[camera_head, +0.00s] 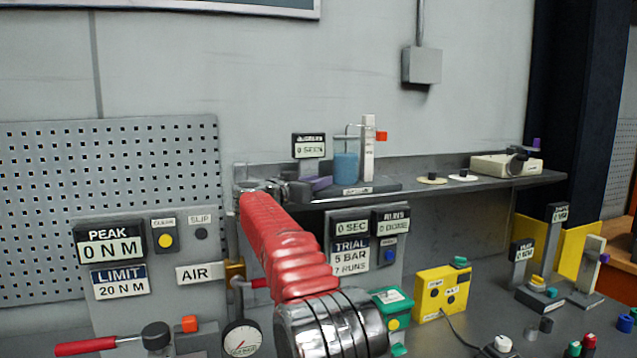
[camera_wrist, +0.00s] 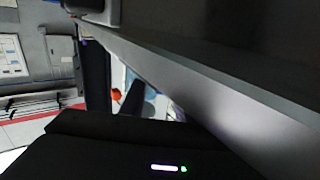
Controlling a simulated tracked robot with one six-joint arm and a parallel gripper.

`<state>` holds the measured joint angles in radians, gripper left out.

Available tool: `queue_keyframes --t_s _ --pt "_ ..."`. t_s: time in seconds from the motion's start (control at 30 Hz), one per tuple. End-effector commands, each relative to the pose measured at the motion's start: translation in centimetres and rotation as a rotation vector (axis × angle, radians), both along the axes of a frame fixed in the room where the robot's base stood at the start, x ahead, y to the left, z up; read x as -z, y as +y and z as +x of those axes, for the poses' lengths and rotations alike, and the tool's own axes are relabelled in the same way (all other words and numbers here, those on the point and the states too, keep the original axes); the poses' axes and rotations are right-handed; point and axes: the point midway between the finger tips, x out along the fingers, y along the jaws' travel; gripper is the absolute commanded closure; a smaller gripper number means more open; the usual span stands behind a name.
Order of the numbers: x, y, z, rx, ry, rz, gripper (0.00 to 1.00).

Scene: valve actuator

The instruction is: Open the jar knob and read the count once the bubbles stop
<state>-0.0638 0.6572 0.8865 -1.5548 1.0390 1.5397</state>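The jar (camera_head: 345,168) is a blue cylinder on the wall shelf, beside a white upright post (camera_head: 368,150) with an orange block. A purple piece (camera_head: 320,184) sits low at its left; I cannot tell if it is the knob. A small display (camera_head: 309,149) behind reads 0 SECS; its top line is too small to read surely. My gripper (camera_head: 287,189) is at the shelf's left end, just left of the purple piece. Its fingers are too small and partly hidden to show whether they are open. In the wrist view, a bluish patch and an orange spot (camera_wrist: 116,95) show past dark surfaces.
The shelf (camera_head: 430,192) runs right, with two pale discs (camera_head: 447,179) and a beige box (camera_head: 506,165). Below it, a panel reads TRIAL 5 BAR (camera_head: 350,252). A gauge (camera_head: 242,338), a yellow box (camera_head: 447,291) and several small parts stand on the bench.

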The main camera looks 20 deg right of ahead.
Motion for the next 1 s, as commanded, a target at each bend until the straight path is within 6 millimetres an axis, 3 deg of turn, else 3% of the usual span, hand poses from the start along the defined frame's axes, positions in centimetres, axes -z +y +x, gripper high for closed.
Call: queue_keyframes --t_s 0.27,0.8,1.0 --pt "-0.1 2.5 -1.6 -0.003 0.000 -0.001 0.71" --pt "0.0 10.0 -6.7 -0.003 -0.001 -0.001 0.71" --pt "0.1 11.2 -7.5 -0.001 -0.001 -0.001 0.71"
